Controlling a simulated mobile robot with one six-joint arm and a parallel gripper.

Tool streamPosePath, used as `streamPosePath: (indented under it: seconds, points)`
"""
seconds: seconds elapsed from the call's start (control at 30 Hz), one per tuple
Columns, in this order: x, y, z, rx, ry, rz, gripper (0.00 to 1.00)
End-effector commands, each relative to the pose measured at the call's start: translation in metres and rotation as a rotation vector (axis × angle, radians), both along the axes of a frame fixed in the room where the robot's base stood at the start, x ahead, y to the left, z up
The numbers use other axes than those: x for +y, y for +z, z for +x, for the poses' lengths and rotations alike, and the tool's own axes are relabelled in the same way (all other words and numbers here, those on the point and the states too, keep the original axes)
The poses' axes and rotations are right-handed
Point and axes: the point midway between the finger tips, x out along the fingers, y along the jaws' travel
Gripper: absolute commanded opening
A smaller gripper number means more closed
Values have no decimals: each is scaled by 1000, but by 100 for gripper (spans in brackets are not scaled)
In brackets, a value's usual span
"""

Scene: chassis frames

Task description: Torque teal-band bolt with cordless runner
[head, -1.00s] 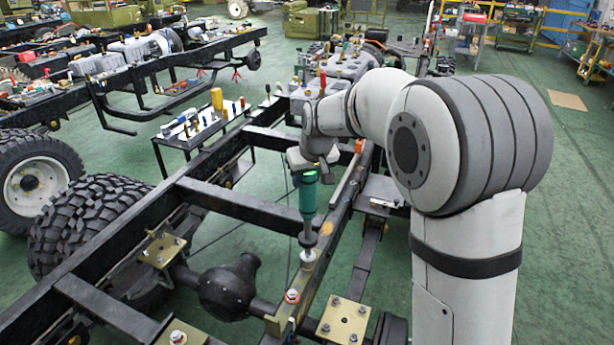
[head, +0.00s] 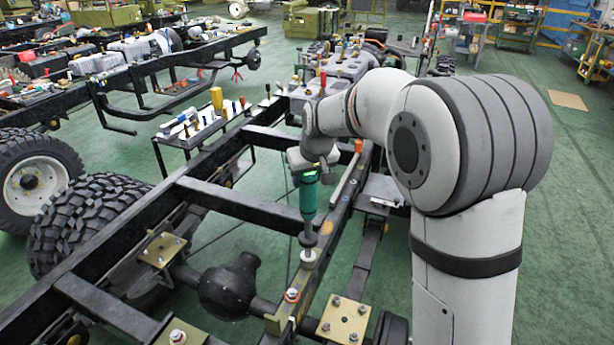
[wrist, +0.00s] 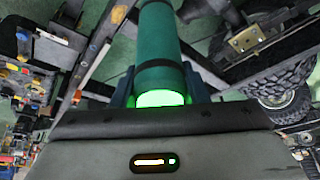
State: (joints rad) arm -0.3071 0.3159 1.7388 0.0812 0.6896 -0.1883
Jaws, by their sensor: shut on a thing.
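The cordless runner (head: 308,197) is a teal cylinder with a dark lower end. It stands nearly upright over the chassis rail (head: 322,262). My gripper (head: 311,172) is shut around its upper part. The runner's tip meets a pale, washer-like bolt head (head: 308,257) on the rail; whether that bolt has a teal band cannot be told. In the wrist view the runner (wrist: 160,45) lies between the dark fingers, with a bright green glow at its near end. Another bolt (head: 292,295), with an orange-red band, sits nearer on the same rail.
Bolted brass-coloured plates (head: 343,320) lie near the front. A cross member (head: 235,205) and an axle housing (head: 228,287) lie left of the runner. A tool table (head: 205,128) stands behind, and a large tyre (head: 85,225) is at left.

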Motion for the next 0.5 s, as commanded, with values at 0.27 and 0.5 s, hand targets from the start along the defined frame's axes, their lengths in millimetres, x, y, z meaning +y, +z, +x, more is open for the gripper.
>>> streamPosePath:
  seconds: [0.27,0.5]
  points:
    - [0,-2,1,-4,0,2,0]
    - [0,-4,1,-4,0,2,0]
